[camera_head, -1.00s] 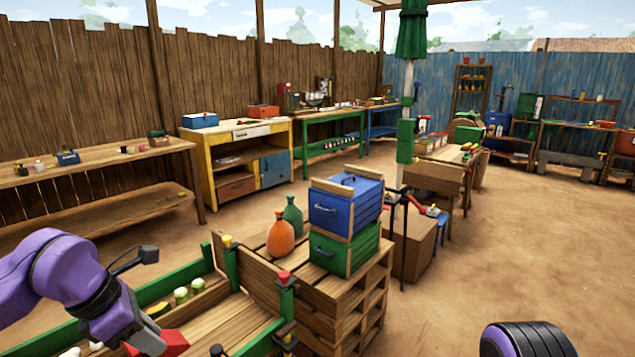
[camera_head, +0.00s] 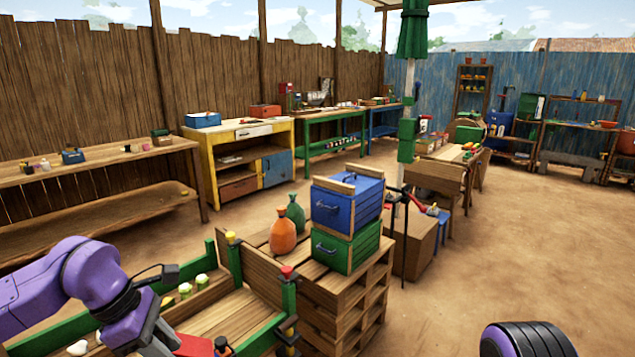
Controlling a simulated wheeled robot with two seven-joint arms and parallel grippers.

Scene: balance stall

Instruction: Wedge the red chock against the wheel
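The red chock (camera_head: 192,346) is at the bottom edge in the head view, partly cut off. My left gripper (camera_head: 172,346) is at its left end and appears shut on it; the fingertips are largely hidden. Chock and gripper are in front of a wooden cart-like bed (camera_head: 232,314) with green posts. I cannot make out a wheel on it, and its lower part is out of frame. My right gripper is not in view; a black and purple rounded part at the bottom right looks like my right arm.
Pale green-topped items (camera_head: 185,290) lie in the cart bed. Beyond it a pallet stack (camera_head: 345,305) bears a blue crate (camera_head: 345,205), a green crate (camera_head: 345,250), an orange bottle (camera_head: 283,237) and a green bottle (camera_head: 296,214). Bare ground lies open at the right.

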